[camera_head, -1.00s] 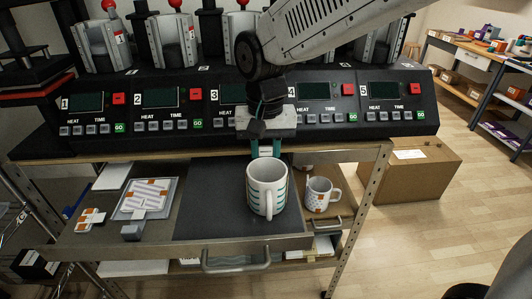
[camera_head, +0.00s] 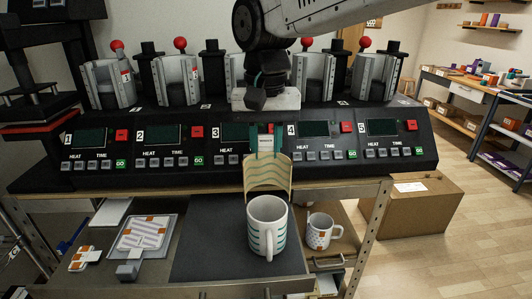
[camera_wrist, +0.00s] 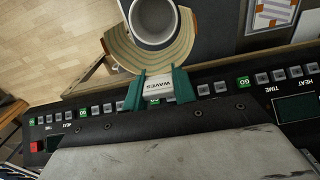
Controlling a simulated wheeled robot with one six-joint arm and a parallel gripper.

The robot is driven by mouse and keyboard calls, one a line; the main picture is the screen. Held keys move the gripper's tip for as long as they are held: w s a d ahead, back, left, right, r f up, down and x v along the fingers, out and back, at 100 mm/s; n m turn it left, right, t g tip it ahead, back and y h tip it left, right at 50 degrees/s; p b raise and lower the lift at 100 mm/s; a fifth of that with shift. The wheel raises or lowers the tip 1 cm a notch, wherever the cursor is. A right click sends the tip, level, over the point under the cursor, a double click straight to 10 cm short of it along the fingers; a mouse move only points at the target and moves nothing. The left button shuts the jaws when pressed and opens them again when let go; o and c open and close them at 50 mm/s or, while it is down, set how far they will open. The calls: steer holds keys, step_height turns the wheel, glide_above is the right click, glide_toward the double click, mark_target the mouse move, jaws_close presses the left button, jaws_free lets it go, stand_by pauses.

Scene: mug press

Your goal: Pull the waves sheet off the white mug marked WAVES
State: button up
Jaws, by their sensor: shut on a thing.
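The white mug (camera_head: 267,236) stands upright on the dark mat of the bench and shows teal wavy lines on its side. The curved, tan waves sheet (camera_head: 268,174) with faint wavy lines hangs above and behind the mug's rim. My gripper (camera_head: 265,150) is shut on the sheet's white tab, its teal fingers either side. In the wrist view, the tab (camera_wrist: 157,87) reads WAVES, and the sheet (camera_wrist: 120,50) curves around the near side of the mug's outline (camera_wrist: 153,22). The mug's own marking is not readable.
A smaller patterned mug (camera_head: 320,234) stands right of the dark mat (camera_head: 205,245). A tray with printed sheets (camera_head: 142,236) lies left. The press console (camera_head: 150,148) with red-knobbed presses stands close behind my gripper. A cardboard box (camera_head: 415,205) is on the floor at right.

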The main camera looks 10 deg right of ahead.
steer(key=shift+r, duration=1.8)
